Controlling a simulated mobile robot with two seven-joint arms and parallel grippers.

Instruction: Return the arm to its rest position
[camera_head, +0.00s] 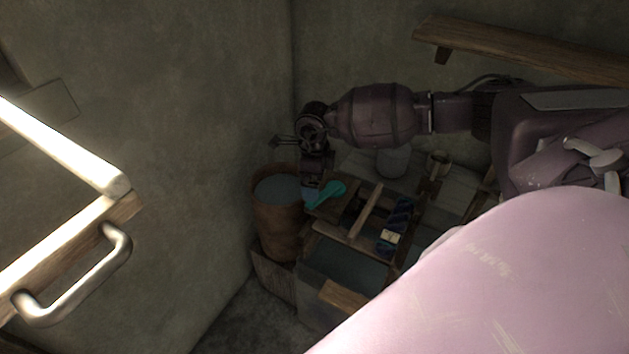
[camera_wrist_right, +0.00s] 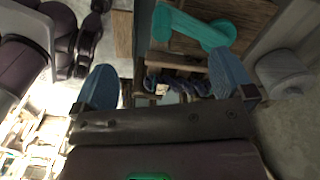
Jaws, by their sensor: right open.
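My right arm reaches in from the right in the head view, across the back of the loom. Its gripper (camera_head: 314,170) points down near the loom's far left corner. In the right wrist view the two blue fingers of the right gripper (camera_wrist_right: 163,68) are wide apart with nothing held between them. A teal tool (camera_head: 326,194) lies on the loom's wooden frame close beside the gripper. It also shows in the right wrist view (camera_wrist_right: 195,27), beyond the fingers. The wooden handloom (camera_head: 345,238) is partly hidden by my arm. My left gripper is out of view.
A brown barrel (camera_head: 277,222) stands left of the loom against the wall. A pale pot (camera_head: 393,161) and a small cup (camera_head: 437,163) sit behind. A wooden shelf (camera_head: 520,48) juts from the wall above my arm. A metal-handled wooden piece (camera_head: 75,280) is at left.

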